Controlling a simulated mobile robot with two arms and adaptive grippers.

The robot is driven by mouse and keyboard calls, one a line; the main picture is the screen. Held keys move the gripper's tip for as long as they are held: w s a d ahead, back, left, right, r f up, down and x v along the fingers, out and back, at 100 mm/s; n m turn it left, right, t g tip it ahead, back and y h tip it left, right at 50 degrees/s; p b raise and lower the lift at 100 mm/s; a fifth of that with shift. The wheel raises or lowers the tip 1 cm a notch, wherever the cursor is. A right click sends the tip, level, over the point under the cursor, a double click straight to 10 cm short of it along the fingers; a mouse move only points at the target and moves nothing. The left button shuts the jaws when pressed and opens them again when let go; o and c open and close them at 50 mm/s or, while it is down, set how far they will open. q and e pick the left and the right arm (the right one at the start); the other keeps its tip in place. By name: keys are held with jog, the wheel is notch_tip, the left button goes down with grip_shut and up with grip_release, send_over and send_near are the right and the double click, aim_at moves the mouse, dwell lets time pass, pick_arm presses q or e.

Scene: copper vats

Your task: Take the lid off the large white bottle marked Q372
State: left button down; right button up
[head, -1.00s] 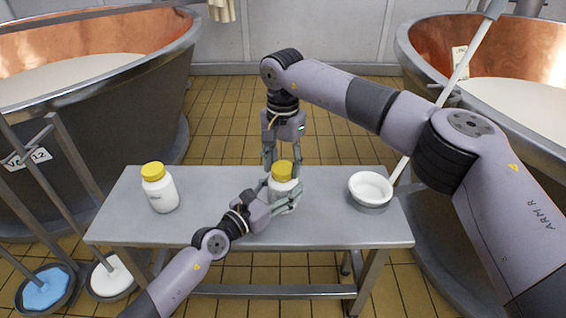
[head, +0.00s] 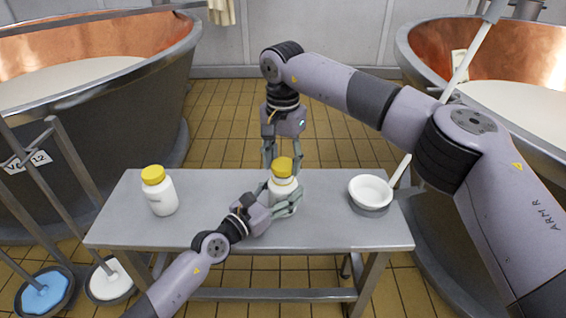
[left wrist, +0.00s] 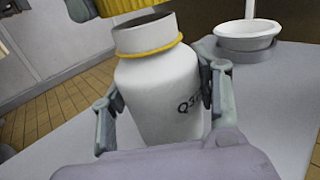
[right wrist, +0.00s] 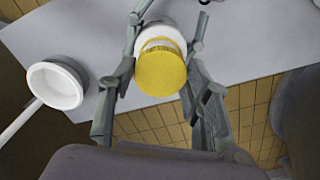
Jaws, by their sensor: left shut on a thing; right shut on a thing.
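The white bottle (head: 283,193) stands on the steel table; its label shows "Q3" in the left wrist view (left wrist: 155,90), the rest hidden by a finger. My left gripper (head: 278,203) is shut around its body. The yellow lid (head: 282,165) is just above the bottle; in the left wrist view the lid (left wrist: 122,18) sits over the bare white neck, which has a yellow ring at its base. My right gripper (head: 283,160) points down and is shut on the lid, which it also holds in the right wrist view (right wrist: 160,72).
Another white bottle with a yellow lid (head: 158,190) stands at the table's left. A white dipper (head: 370,190) with a long handle rests at the right. The table (head: 220,190) is clear between.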

aim_at(283, 164)
jog(key=shift+r, duration=0.15)
jog(key=shift+r, duration=2)
pick_arm(q)
jog(key=shift+c, duration=2.4)
grip_release()
